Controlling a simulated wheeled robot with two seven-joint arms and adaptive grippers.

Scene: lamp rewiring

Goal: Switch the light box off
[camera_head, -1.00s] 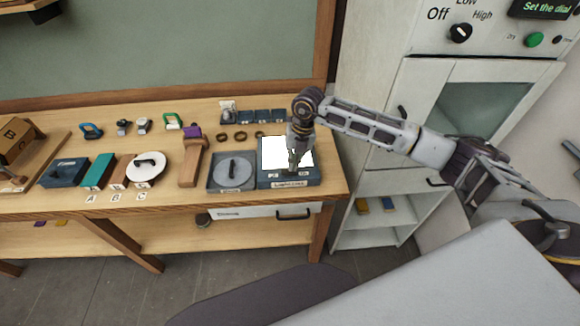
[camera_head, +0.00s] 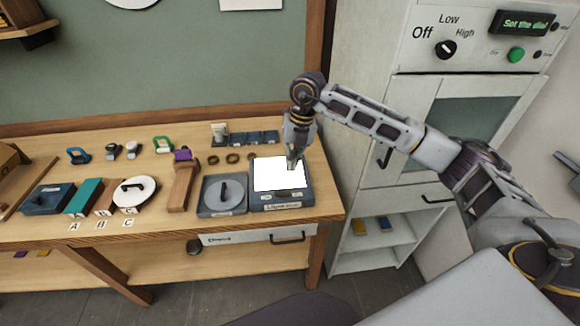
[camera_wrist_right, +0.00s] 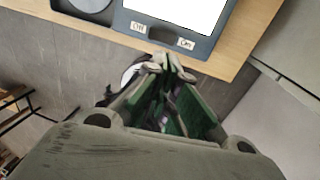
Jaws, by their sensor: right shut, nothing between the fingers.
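The light box (camera_head: 304,203) sits at the right end of the wooden workbench, a dark blue-grey case with a bright white panel (camera_head: 272,175) that looks lit. Its front strip carries two labelled buttons. In the right wrist view, the Off button (camera_wrist_right: 139,27) is on the left and the On button (camera_wrist_right: 186,43) is on the right. My right gripper (camera_head: 292,165) is shut and empty, and overlaps the panel's right part in the head view. In the wrist view its fingertips (camera_wrist_right: 165,62) appear just below the strip, between the buttons. Contact cannot be told. My left gripper is out of view.
A grey plate with a round lid (camera_head: 231,193) lies just left of the box. A wooden stand (camera_head: 184,185) and several small parts occupy the bench further left. A drawer (camera_head: 260,237) hangs beneath. A white cabinet (camera_head: 440,100) with a dial stands to the right.

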